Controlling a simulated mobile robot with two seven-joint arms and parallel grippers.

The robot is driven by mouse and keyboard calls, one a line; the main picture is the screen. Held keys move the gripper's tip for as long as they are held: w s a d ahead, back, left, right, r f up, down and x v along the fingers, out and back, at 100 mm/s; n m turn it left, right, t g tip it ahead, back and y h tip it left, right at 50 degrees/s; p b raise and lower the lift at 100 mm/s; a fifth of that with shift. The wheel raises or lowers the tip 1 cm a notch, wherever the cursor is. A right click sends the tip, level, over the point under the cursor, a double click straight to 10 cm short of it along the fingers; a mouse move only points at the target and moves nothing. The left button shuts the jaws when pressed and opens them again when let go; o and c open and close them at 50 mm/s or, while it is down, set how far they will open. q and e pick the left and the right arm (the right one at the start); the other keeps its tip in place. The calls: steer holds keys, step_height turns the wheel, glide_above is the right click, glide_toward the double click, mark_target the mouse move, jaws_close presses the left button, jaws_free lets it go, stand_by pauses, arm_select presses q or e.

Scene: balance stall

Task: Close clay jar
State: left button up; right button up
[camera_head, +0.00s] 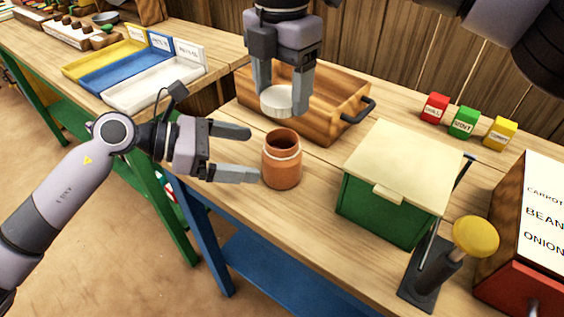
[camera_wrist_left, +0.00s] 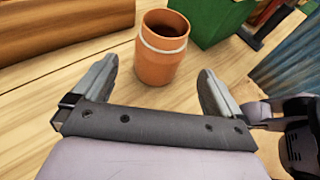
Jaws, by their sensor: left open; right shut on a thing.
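The clay jar (camera_head: 281,168) stands upright and uncovered on the wooden table, an orange-brown pot with a pale band near its rim. It also shows in the left wrist view (camera_wrist_left: 161,55), ahead of and between the fingers. My left gripper (camera_head: 254,153) is open to the left of the jar, its fingers pointing at it, and nothing is between them. My right gripper (camera_head: 283,88) is shut on a round whitish lid (camera_head: 277,101), held above the jar's far side, apart from the rim. The lid is not seen in the left wrist view.
A wooden tray (camera_head: 345,118) with a dark handle lies behind the jar. A green box (camera_head: 376,205) with a cream lid stands right of it, with a yellow-topped press (camera_head: 475,237) in front. Red, green and yellow blocks (camera_head: 463,122) sit at the back right.

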arm_select(q)
steer(key=x, duration=0.8)
steer(key=shift+w+d+f, duration=0.1)
steer(key=shift+d, duration=0.2)
steer(key=shift+c, duration=0.3)
steer(key=c, duration=1.3)
steer(key=shift+c, duration=0.2)
arm_select(e)
glide_above(282, 129)
steer(key=s, duration=0.3)
steer(key=shift+w+f, duration=0.2)
steer(key=shift+f, duration=2.35)
steer(key=shift+f, duration=0.85)
steer(key=shift+f, duration=0.55)
